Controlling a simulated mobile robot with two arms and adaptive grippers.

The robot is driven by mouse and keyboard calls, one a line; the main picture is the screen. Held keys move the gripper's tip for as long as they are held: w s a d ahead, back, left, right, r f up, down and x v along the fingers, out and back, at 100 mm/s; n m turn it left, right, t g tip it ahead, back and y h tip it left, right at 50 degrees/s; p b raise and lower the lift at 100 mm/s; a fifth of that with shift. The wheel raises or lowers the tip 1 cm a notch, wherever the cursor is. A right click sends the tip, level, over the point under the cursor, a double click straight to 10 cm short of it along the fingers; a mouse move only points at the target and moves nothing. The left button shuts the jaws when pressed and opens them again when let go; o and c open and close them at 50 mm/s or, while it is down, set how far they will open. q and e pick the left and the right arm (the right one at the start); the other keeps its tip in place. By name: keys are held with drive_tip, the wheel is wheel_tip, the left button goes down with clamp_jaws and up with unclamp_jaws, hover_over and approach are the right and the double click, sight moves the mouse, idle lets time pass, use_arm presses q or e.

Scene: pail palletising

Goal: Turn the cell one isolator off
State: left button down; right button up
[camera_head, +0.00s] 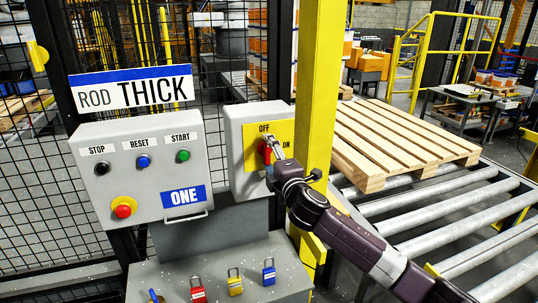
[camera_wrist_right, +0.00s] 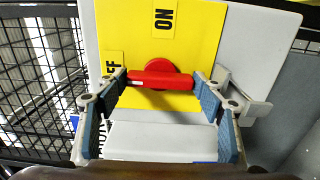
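The cell one isolator is a red rotary handle (camera_head: 265,152) on a yellow plate (camera_head: 251,147), with OFF marked at the top and ON at the right. In the right wrist view the red handle (camera_wrist_right: 163,80) lies level, in line with the OFF mark and across from ON. My right gripper (camera_wrist_right: 163,82) has one finger at each end of the handle, and both fingertips appear to touch it. In the head view the gripper (camera_head: 268,148) partly covers the handle. My left gripper is out of view.
The grey control box (camera_head: 140,170) marked ONE, with stop, reset and start buttons, is left of the isolator. Padlocks (camera_head: 235,281) hang below. A yellow post (camera_head: 318,100) stands close right of the isolator, beside a wooden pallet (camera_head: 395,140) on a roller conveyor (camera_head: 440,200).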

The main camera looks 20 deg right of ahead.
drive_tip(key=o, duration=0.4)
drive_tip(key=shift+c, duration=0.2)
drive_tip(key=s, duration=1.2)
drive_tip(key=shift+d, duration=0.2)
drive_tip(key=shift+f, duration=0.1)
